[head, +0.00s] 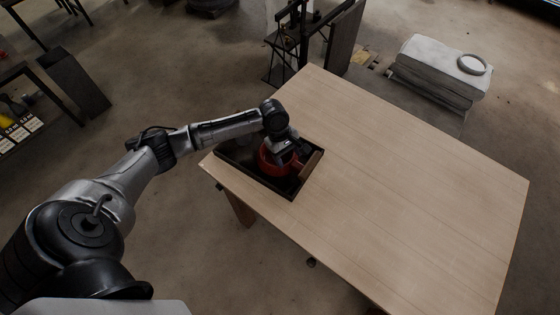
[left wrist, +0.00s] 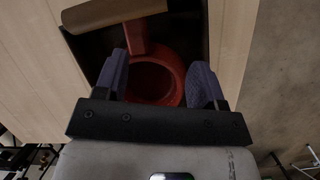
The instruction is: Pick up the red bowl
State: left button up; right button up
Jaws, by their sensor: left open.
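The red bowl (head: 268,164) sits in a dark tray (head: 231,153) at the left corner of the table. In the left wrist view the round bowl (left wrist: 174,63) has a dark hollow, and a red bar-like part extends from it toward the top. My left gripper (head: 282,150) is directly over the bowl and hides part of it. In the left wrist view its fingers (left wrist: 160,65) are apart, with the bowl showing between and beyond them. Whether they touch it I cannot tell. My right gripper is not in view.
A brown wooden piece (left wrist: 112,12) lies along one side of the tray, close to the bowl. The rest of the wooden table (head: 400,190) is bare. A dark metal frame (head: 300,40) stands beyond the table's far corner.

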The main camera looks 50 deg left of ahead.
aim_at(295, 164)
pick_arm(q)
jog(key=w+a+r+n, duration=0.1)
jog(key=w+a+n, duration=0.2)
jog(key=a, duration=0.1)
jog(key=shift+n, duration=0.4)
jog(key=x, duration=1.3)
jog(key=shift+d+r, duration=0.1)
jog(key=shift+c, duration=0.3)
grip_shut()
